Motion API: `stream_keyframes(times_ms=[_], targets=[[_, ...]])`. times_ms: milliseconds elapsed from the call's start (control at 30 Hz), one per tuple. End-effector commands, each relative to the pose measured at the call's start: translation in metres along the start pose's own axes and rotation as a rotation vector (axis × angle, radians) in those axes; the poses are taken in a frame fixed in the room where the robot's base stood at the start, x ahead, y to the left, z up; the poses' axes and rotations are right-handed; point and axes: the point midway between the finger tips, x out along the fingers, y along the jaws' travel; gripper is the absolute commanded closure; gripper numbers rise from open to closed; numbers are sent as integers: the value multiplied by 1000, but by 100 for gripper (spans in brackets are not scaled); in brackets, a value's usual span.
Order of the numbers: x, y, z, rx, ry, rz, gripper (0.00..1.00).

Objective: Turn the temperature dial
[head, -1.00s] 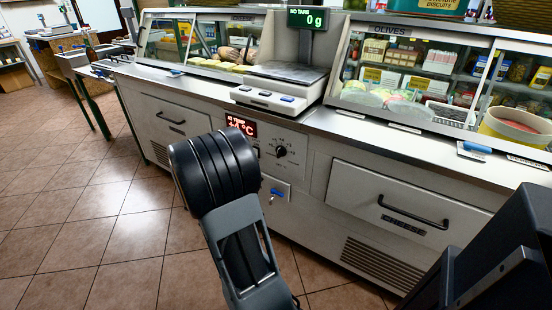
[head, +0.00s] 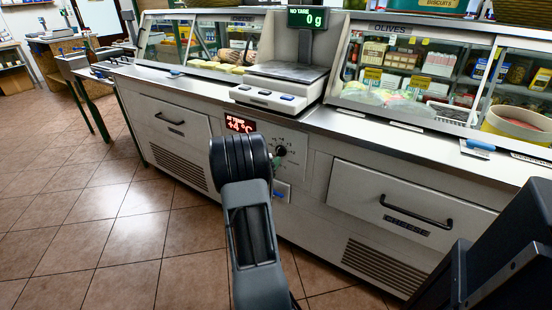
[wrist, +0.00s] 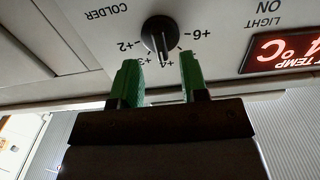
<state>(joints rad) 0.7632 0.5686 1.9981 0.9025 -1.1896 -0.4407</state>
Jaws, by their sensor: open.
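The temperature dial (head: 281,151) is a black round knob on the white panel of the counter front, below the scale. In the wrist view the dial (wrist: 160,36) shows upside down, with a pointer bar and marks +2 to +6 around it. The pointer bar is near +4. My gripper (wrist: 161,76) has two green fingers, open, one on each side just short of the knob. No contact shows. In the head view my arm hides most of the gripper; only a bit of green shows by the dial.
A red display (head: 240,124) reading +4°C sits left of the dial. A drawer with a black handle (head: 418,213) is to the right. The counter edge and scale (head: 270,97) overhang above. Tiled floor (head: 110,215) is clear at left.

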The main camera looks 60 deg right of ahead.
Motion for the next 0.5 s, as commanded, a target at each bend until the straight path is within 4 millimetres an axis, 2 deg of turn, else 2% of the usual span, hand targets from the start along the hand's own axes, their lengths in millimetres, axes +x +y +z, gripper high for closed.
stream_keyframes(times_ms=[200, 500], targets=[[27, 0, 1, 0, 0, 0, 60], [39, 0, 0, 0, 0, -1, 60]])
